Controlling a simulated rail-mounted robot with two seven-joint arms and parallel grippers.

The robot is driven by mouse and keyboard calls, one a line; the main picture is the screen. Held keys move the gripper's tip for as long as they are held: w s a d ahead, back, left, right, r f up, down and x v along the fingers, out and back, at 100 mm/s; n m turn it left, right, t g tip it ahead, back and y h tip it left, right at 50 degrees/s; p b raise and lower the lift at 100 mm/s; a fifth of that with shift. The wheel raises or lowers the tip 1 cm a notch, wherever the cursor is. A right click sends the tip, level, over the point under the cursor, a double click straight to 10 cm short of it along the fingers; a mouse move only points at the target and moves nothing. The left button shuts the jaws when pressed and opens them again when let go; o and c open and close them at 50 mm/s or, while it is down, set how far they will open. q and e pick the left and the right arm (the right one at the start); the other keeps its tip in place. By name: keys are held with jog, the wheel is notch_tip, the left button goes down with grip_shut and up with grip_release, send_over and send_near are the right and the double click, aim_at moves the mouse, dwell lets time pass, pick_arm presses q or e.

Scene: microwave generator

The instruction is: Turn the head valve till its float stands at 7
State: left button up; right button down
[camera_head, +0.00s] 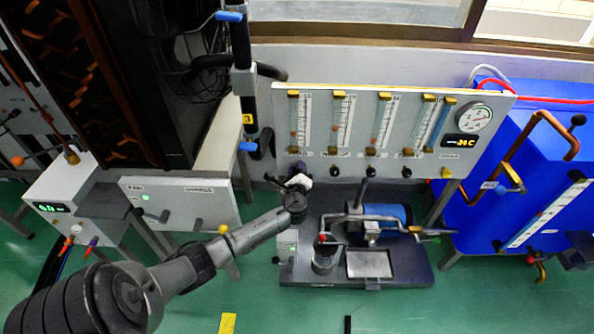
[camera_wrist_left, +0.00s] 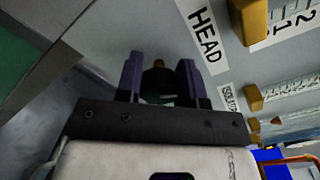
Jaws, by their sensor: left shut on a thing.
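My left gripper (camera_head: 299,174) is at the lower left of the grey flowmeter panel. In the left wrist view, its purple fingers (camera_wrist_left: 160,78) are shut on the dark head valve knob (camera_wrist_left: 158,82). A white HEAD label (camera_wrist_left: 204,34) is just beyond the fingers. In the head view the gripper mostly hides this knob. The leftmost flowmeter tube (camera_head: 293,120) with its scale stands above the gripper. Its small float cannot be read against the scale at this size. My right gripper is not in view.
Further flowmeters (camera_head: 338,122) stand to the right, with dark knobs (camera_head: 370,171) below them and a round gauge (camera_head: 473,118). A pump unit (camera_head: 385,215) sits on a dark base below. A thick black pipe (camera_head: 241,90) runs at the panel's left.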

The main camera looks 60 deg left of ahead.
pick_arm(q)
jog(key=n, duration=0.1)
jog(key=n+b, duration=0.1)
jog(key=n, duration=0.1)
jog(key=n+b, duration=0.1)
jog(key=n, duration=0.1)
jog(key=shift+f, duration=0.25)
jog(key=n+b, duration=0.1)
jog(key=n, duration=0.1)
jog(key=shift+n+b, duration=1)
jog(key=shift+n, duration=0.6)
jog(key=shift+r, duration=0.1)
jog(key=o, duration=0.9)
jog(key=shift+o, duration=0.2)
jog(key=p+v, duration=0.4)
jog(key=v, duration=1)
